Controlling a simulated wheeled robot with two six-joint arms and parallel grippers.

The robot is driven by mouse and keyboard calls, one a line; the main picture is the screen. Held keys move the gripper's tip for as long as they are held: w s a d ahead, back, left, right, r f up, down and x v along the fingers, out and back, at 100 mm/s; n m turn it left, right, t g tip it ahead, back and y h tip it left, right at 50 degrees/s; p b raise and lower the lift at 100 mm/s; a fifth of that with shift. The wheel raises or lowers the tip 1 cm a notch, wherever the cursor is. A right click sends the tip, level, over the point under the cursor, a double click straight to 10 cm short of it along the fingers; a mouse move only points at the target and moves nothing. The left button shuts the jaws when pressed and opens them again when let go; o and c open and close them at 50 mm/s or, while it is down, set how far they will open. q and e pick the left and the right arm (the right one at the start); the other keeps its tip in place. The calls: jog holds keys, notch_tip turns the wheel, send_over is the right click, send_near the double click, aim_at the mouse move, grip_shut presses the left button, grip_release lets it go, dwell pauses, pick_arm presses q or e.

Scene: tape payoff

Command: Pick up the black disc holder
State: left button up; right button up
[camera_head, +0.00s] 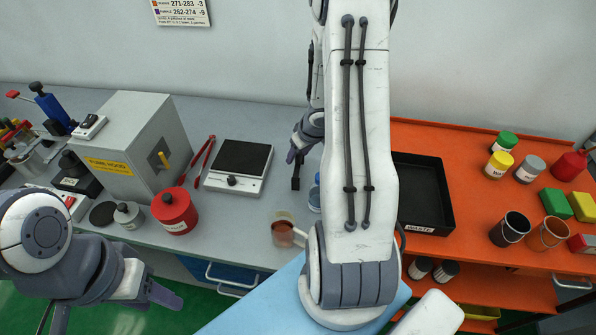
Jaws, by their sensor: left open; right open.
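A flat black disc (102,214), which looks like the disc holder, lies on the grey bench at the left, beside a small white-and-grey container (128,214). Which black item is the holder is not fully certain. My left gripper (118,312) is open and empty, in front of the bench edge and nearer the camera than the disc, touching nothing I can see. My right gripper (296,168) is open over the bench, right of the black-topped scale (240,164); my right arm partly hides it.
A red canister (175,212), red tongs (206,155) and a grey hood box (125,145) stand near the disc. A beaker of brown liquid (282,232) is near the bench's front edge. A black waste tray (437,212) sits on the orange bench at right.

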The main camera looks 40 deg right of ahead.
jog(key=shift+w+f, duration=0.15)
jog(key=shift+f, duration=0.35)
jog(key=shift+r, duration=0.15)
grip_shut()
jog(key=shift+r, duration=0.15)
